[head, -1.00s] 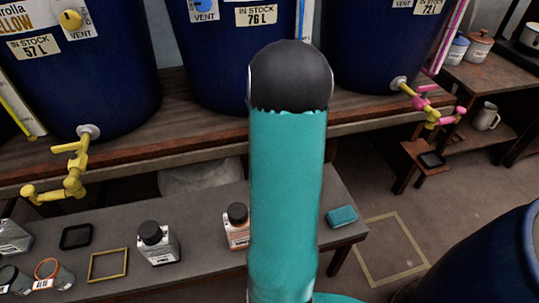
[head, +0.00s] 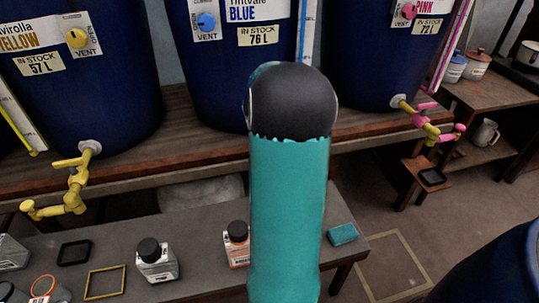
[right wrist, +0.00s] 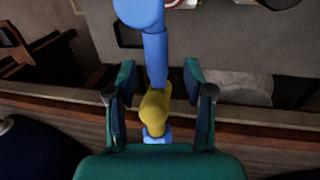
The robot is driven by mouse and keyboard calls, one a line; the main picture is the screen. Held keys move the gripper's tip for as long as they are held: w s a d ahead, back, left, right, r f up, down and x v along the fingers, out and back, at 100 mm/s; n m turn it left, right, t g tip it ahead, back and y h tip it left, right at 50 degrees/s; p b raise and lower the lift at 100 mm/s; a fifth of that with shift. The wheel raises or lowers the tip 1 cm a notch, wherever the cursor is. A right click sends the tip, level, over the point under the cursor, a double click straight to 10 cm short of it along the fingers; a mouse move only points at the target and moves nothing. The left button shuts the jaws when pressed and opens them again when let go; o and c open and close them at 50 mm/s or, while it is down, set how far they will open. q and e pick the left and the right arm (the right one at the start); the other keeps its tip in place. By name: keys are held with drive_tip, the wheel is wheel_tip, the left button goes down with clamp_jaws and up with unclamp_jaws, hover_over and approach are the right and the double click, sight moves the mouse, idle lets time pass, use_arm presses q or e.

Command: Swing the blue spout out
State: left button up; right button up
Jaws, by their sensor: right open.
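The blue spout (right wrist: 155,50) shows in the right wrist view, running down from the top with a yellow joint (right wrist: 155,103) and a blue part below it. My right gripper (right wrist: 162,92) is open, with its fingers on either side of the spout around the yellow joint; I cannot tell whether they touch it. In the head view, the blue vat (head: 218,95) stands at centre back, and its spout is hidden behind my teal arm. My left gripper is not in view.
A yellow spout (head: 72,185) hangs at the left and a pink spout (head: 428,122) at the right. A low bench (head: 200,222) below holds bottles (head: 155,260), a yellow frame (head: 105,283) and a teal block (head: 342,235). Another vat (head: 495,265) stands at lower right.

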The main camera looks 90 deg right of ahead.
wheel_tip(320, 180, up, 9)
drive_tip(key=w, duration=0.2)
drive_tip(key=shift+a, duration=0.3)
